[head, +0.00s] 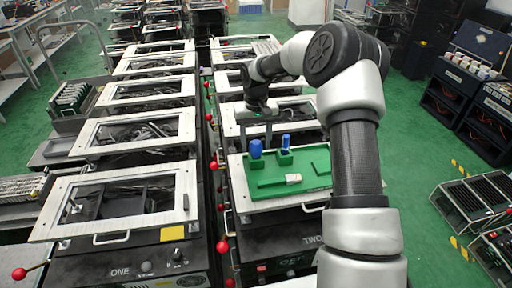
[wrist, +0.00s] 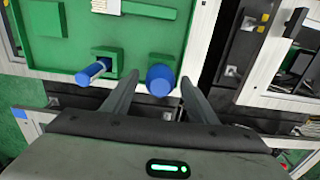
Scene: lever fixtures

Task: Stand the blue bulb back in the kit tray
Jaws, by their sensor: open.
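The green kit tray (head: 318,183) lies on the fixture marked TWO; it fills the upper left of the wrist view (wrist: 55,58). The rounded blue bulb (head: 256,147) is at a green block near the tray's left side. In the wrist view the bulb (wrist: 160,82) shows end-on, in line with the gap between my fingers. Whether it is seated in the block, I cannot tell. My gripper (head: 256,126) is open, pointing down above the bulb. A slimmer blue piece (head: 286,141) stands in another green block, and appears tilted in the wrist view (wrist: 92,72).
White-framed fixtures (head: 120,200) stand in rows on both sides of a narrow gap with red-knobbed levers (head: 222,247).

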